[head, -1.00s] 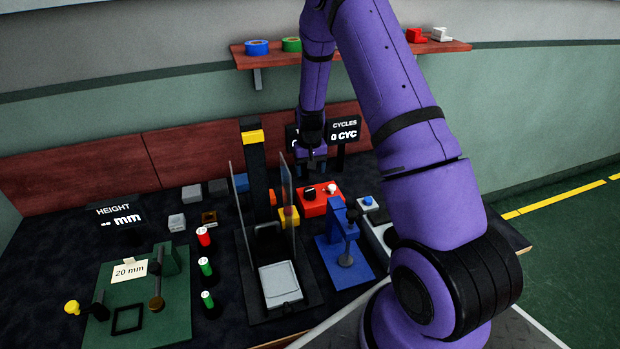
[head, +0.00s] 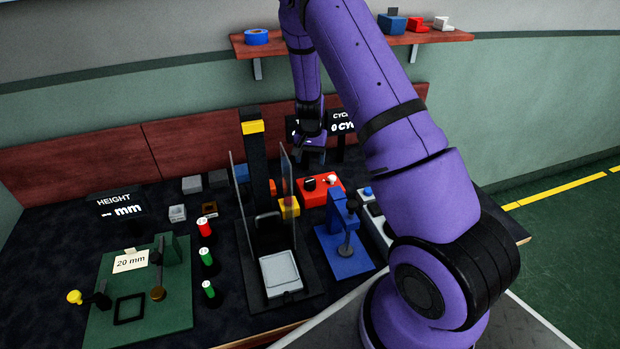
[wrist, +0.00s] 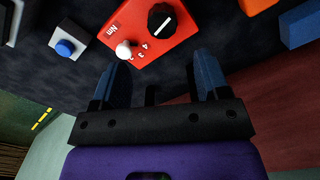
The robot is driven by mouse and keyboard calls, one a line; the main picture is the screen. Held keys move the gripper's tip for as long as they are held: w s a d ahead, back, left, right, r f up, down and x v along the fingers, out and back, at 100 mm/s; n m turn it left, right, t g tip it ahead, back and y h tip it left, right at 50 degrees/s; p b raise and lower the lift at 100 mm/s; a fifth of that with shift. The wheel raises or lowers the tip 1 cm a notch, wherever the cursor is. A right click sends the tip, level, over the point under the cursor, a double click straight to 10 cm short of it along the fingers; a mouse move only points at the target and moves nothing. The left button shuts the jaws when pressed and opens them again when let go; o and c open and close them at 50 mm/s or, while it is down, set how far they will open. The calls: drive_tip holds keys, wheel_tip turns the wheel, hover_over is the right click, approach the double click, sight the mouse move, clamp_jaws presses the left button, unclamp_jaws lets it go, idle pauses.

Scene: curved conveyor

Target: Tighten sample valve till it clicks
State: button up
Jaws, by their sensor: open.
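No part is labelled as the sample valve, and I cannot tell for sure which one it is. A blue stand (head: 345,263) on the bench holds a dark upright piece with a round grey foot. Behind it is a red box (head: 318,195) with a black knob (head: 309,184) and a white knob. In the wrist view the red box (wrist: 140,35) shows "Nm" and numbers beside the white knob (wrist: 124,50) and the black knob (wrist: 162,20). My gripper (head: 313,157) is above the bench behind the red box. Its fingers (wrist: 163,75) are apart and empty.
A tall black press with clear side panels (head: 288,200) stands left of the red box. A grey box with a blue button (head: 367,192) is to the right. A green fixture (head: 170,318) and several red and green cylinders are at left. A shelf (head: 290,45) hangs behind.

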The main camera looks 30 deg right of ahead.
sight(310, 180)
drive_tip(key=shift+m, duration=0.6)
wheel_tip(310, 180, down, 11)
drive_tip(key=shift+w+r, duration=0.15)
drive_tip(key=shift+r, duration=0.05)
drive_tip(key=c, duration=0.9)
